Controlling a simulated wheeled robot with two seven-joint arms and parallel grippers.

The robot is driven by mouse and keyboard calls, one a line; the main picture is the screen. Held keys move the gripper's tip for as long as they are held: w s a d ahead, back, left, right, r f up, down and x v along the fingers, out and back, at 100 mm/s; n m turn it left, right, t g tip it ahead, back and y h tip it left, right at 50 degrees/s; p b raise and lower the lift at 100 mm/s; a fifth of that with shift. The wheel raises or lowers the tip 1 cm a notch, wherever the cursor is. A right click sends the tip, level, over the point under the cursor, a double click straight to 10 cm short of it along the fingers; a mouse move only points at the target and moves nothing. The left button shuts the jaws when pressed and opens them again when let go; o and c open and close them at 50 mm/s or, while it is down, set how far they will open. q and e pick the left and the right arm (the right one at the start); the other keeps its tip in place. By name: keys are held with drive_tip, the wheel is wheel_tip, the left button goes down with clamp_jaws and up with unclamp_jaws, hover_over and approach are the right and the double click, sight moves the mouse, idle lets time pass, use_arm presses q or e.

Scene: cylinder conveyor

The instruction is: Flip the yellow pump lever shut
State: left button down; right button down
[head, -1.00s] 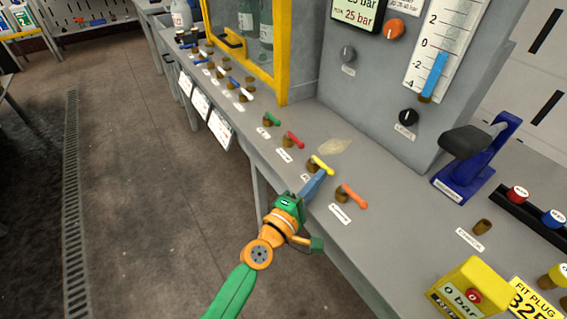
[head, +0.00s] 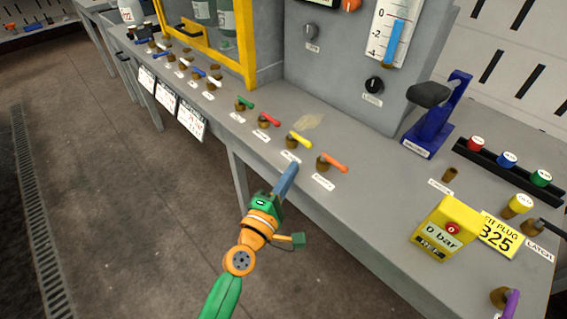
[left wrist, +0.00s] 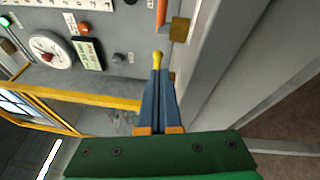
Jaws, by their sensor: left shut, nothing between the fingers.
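The yellow pump lever (head: 301,139) sits on a brass valve along the front of the grey bench in the head view. It points right and slightly toward the front, much like the red lever (head: 269,120) beside it. My left gripper (head: 293,166) is shut and empty. Its blue fingertips are just in front of the yellow lever's valve, near the bench edge, and look apart from the lever. In the left wrist view, the yellow lever (left wrist: 157,60) shows just beyond the shut fingertips (left wrist: 162,74). My right gripper is not in view.
An orange lever (head: 334,162) stands close on the right and a green lever (head: 244,104) further left. A blue stand with a black handle (head: 428,95) and a yellow 0 bar box (head: 446,226) are to the right. The floor in front of the bench is open.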

sight(313, 197)
use_arm(q)
drive_tip(key=s+d, duration=0.2)
drive_tip(key=s, duration=0.1)
drive_tip(key=s+d, duration=0.1)
drive_tip(key=s, duration=0.1)
drive_tip(key=shift+d+f, duration=0.35)
drive_tip(key=shift+f, duration=0.05)
drive_tip(key=shift+s+d, duration=0.1)
drive_tip(key=shift+s, duration=0.2)
drive_tip(key=shift+s+d, duration=0.15)
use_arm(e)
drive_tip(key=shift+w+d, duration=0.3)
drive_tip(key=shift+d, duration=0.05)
